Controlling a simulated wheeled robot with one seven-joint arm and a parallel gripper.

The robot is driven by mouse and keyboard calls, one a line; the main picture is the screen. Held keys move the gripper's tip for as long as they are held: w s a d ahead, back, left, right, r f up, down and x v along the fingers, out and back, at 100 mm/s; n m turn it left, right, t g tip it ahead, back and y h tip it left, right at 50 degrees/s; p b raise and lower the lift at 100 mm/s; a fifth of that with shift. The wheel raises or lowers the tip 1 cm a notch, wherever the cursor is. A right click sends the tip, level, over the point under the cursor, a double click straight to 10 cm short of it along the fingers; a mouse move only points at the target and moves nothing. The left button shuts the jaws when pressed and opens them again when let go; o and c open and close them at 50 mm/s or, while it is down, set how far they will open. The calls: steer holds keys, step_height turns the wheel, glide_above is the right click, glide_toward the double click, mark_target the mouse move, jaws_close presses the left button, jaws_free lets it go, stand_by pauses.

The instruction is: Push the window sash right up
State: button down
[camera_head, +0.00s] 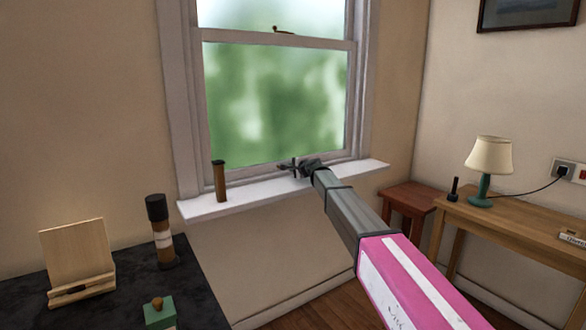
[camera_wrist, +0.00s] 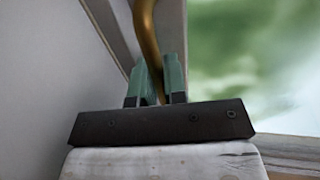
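The lower window sash (camera_head: 318,160) is a white frame around a blurred green pane (camera_head: 270,105), and it stands down at the sill. My gripper (camera_head: 290,165) is at its bottom rail, just above the sill. In the wrist view, the two green fingers of my gripper (camera_wrist: 158,80) stand close together on either side of a curved brass handle (camera_wrist: 146,30), with little gap left. The handle's lower end is hidden between the fingers. A brass catch (camera_head: 283,31) sits on the meeting rail near the top of the sash.
A brown cylinder (camera_head: 220,182) stands on the white sill (camera_head: 205,208) left of my gripper. A dark counter (camera_head: 197,285) at lower left holds a wooden stand, a grinder and a green box. A red stool (camera_head: 408,197) and a desk with a lamp (camera_head: 489,165) stand to the right.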

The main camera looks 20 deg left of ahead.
glide_toward(287, 112)
steer(key=x, duration=0.5)
steer(key=shift+r, duration=0.1)
steer(key=c, duration=1.5)
jaws_free()
steer(key=shift+o, duration=0.2)
steer(key=shift+d, duration=0.1)
steer(key=v, duration=1)
steer(key=shift+s+d, duration=0.3)
